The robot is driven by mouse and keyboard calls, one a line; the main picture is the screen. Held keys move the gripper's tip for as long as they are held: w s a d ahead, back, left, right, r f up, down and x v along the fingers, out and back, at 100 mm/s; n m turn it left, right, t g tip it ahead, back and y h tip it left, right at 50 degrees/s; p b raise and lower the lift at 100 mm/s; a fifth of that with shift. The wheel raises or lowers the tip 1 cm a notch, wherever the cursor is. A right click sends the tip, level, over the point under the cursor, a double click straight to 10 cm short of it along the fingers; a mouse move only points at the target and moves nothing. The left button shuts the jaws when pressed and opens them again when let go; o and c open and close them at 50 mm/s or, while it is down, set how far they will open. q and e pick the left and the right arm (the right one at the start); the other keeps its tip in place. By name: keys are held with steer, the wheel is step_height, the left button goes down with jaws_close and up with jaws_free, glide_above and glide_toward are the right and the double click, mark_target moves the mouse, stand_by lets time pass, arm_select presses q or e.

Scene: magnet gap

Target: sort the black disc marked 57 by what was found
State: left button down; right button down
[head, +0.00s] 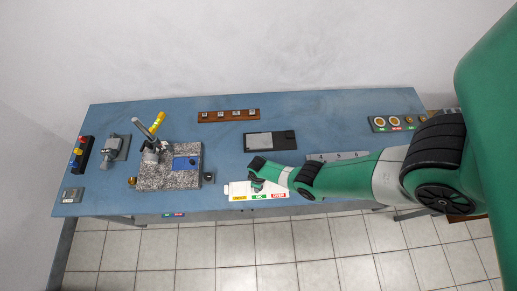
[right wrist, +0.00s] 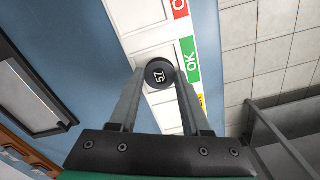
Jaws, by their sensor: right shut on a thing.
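The black disc marked 57 (right wrist: 159,73) is between the fingertips of my right gripper (right wrist: 160,76), which is shut on it, number facing the camera. Behind it is a white sorting tray (right wrist: 150,38) with red, green OK (right wrist: 190,60) and yellow labels along one edge. The disc appears over the part beside the green OK label; whether it touches the tray I cannot tell. In the head view the tray (head: 236,189) lies at the table's front edge, with my right gripper (head: 257,184) over it; the disc is not discernible there. My left gripper is not in view.
A granite block (head: 150,181) with a gauge stand (head: 152,145) stands left of the tray, a small dark cylinder (head: 208,177) between them. A black pad with a grey plate (head: 270,140) lies behind. A brown rack (head: 229,115) stands at the back. The table's front edge is close.

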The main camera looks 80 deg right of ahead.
steer(key=shift+f, duration=0.15)
steer(key=shift+c, duration=1.4)
jaws_free()
steer(key=c, duration=0.5)
step_height(320, 180, up, 5)
steer(key=p, duration=0.4)
steer(key=shift+f, duration=0.25)
steer(key=o, duration=0.5)
